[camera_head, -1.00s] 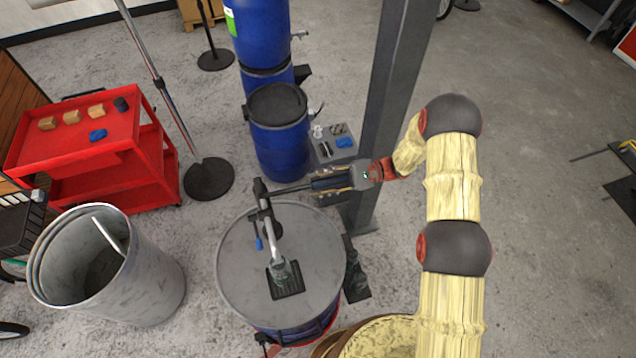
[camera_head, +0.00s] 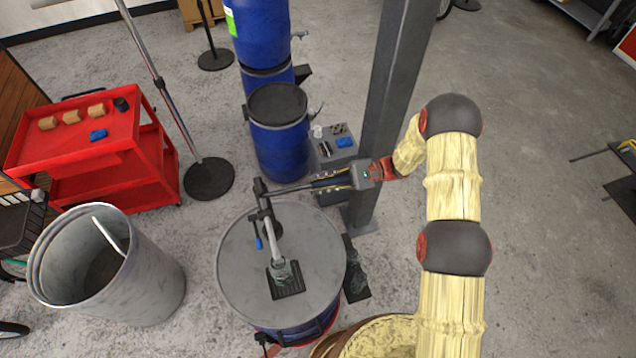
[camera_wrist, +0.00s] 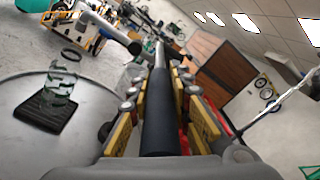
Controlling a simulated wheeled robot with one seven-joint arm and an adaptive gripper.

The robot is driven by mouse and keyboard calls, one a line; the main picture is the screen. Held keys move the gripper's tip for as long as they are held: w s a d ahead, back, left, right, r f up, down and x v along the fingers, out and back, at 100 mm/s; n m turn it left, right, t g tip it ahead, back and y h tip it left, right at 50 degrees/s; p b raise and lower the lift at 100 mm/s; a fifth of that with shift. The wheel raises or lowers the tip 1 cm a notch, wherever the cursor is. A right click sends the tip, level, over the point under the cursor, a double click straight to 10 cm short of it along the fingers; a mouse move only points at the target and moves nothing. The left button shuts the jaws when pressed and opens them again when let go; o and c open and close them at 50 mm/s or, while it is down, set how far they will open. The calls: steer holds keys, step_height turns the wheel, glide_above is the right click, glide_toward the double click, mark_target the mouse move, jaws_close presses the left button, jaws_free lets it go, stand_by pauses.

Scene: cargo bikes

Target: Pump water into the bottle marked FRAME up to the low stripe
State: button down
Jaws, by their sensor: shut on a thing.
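A hand pump (camera_head: 275,240) stands on the grey lid of a blue drum (camera_head: 235,265). Its metal spout reaches over a small clear bottle (camera_head: 281,272) on a black drip grate (camera_head: 290,291). In the wrist view, the bottle (camera_wrist: 62,85) stands upright on the grate (camera_wrist: 45,115), with a dark ring above its body. I cannot read a mark, stripe or water level on it. My gripper (camera_head: 325,183) is shut on the dark pump handle (camera_head: 290,189), right of the pump head. The wrist view shows this handle (camera_wrist: 160,120) between the yellow finger pads.
A grey post (camera_head: 385,110) stands close behind my gripper. Blue barrels (camera_head: 278,140) and a small grey stand with little items (camera_head: 338,155) are behind the drum. A metal bin (camera_head: 155,275) and red cart (camera_head: 95,155) are at left. Open floor lies right.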

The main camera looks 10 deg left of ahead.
steer(key=shift+r, duration=0.1)
steer(key=shift+r+h, duration=0.3)
steer(key=shift+r, duration=0.2)
steer(key=r+t+h+p, duration=0.1)
steer(key=r+h, duration=0.1)
steer(key=r, duration=0.1)
steer(key=a+r+t+h+p, duration=0.1)
steer(key=r+h+p, duration=0.1)
steer(key=r, duration=0.1)
steer(key=s+a+r+t+h+p, duration=0.1)
steer(key=r+h, duration=0.1)
steer(key=r, duration=0.2)
steer(key=shift+a, duration=0.25)
steer(key=shift+s+a+r+t+h+p, duration=0.25)
steer(key=shift+a+r+h+p, duration=0.15)
steer(key=shift+r+h, duration=0.1)
steer(key=shift+s+a+r+t+h+p, duration=0.15)
steer(key=shift+s+a+r+h+p, duration=0.05)
steer(key=shift+a+r+h+p, duration=0.25)
steer(key=c, duration=1.8)
jaws_free()
steer(key=shift+o, duration=0.9)
